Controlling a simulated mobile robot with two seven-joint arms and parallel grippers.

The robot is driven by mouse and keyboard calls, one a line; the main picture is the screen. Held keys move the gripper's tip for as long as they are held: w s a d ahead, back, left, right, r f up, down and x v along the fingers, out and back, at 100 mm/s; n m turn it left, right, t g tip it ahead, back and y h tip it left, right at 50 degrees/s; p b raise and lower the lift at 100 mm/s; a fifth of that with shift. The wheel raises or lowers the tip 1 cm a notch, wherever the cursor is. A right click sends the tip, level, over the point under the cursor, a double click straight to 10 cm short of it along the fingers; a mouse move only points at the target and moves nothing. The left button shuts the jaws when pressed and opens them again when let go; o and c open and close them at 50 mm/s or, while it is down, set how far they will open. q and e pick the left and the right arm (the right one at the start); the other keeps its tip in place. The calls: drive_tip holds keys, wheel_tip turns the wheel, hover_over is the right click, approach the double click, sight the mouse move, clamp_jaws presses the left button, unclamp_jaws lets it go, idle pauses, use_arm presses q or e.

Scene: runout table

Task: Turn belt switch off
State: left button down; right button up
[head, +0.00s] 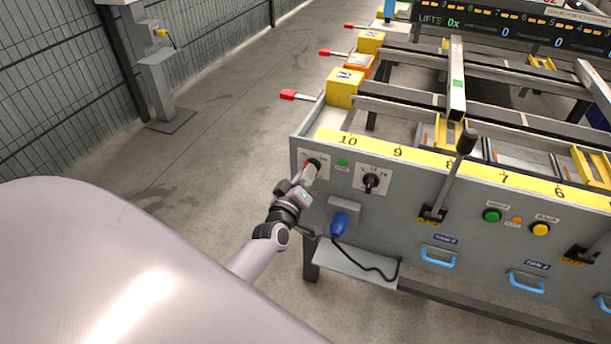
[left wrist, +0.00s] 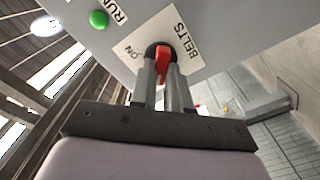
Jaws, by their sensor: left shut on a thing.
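The belt switch (left wrist: 163,61) is a red handle on a round dark base, on a white plate marked "BELTS" and "ON" in the left wrist view. In the head view the switch (head: 313,163) sits at the left end of the grey panel (head: 400,220). My left gripper (head: 306,176) is at the switch. In the left wrist view its two grey fingers (left wrist: 166,78) are shut on the red handle, one on each side. The fingers hide part of the handle and the lower plate. My right gripper is not in view.
A green lamp (head: 343,162) and a black rotary knob (head: 371,182) are right of the switch. A blue device (head: 339,222) with a black cable hangs below. A black-knobbed lever (head: 466,143) stands further right. Open floor lies left of the table.

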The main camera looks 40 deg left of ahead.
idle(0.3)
use_arm(q)
drive_tip(key=c, duration=1.1)
unclamp_jaws()
drive_tip(key=p+v, duration=0.1)
drive_tip(key=v, duration=0.6)
drive_tip(key=shift+s, duration=0.1)
